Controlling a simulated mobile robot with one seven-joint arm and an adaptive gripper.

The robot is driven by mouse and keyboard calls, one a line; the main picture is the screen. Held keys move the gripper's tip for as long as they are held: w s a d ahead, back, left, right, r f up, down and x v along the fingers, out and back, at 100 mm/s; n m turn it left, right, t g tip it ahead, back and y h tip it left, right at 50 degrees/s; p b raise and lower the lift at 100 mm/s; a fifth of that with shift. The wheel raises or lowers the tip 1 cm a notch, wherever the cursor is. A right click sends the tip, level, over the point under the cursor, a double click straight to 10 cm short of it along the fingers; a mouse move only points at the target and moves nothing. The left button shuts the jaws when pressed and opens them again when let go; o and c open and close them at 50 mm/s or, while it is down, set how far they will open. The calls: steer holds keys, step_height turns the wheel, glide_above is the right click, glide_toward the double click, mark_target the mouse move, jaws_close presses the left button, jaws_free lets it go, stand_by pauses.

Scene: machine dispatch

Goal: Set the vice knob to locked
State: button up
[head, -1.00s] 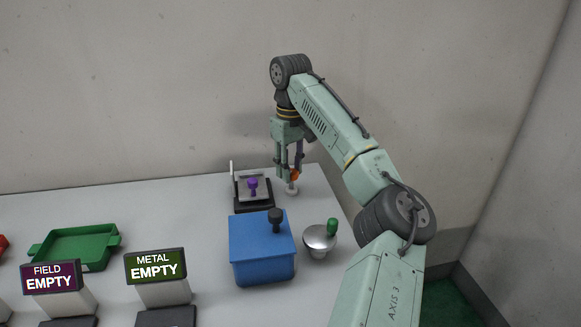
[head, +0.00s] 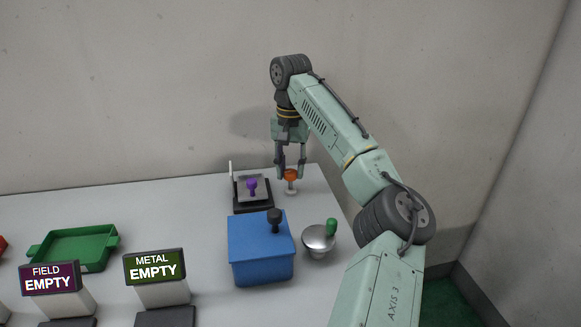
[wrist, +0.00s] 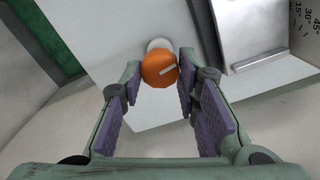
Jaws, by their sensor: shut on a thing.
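An orange round knob (head: 290,175) stands on a pale base at the back right of the table, beside the fixture with a purple knob.
The dark fixture (head: 253,208) with a purple knob (head: 252,187) is close on the left. A green tray (head: 75,247) and two EMPTY signs are further left.

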mark_target(291, 171)
steer(key=shift+m, duration=0.9)
steer(key=o, duration=1.2)
steer(key=shift+c, duration=0.2)
step_height(291, 171, up, 12)
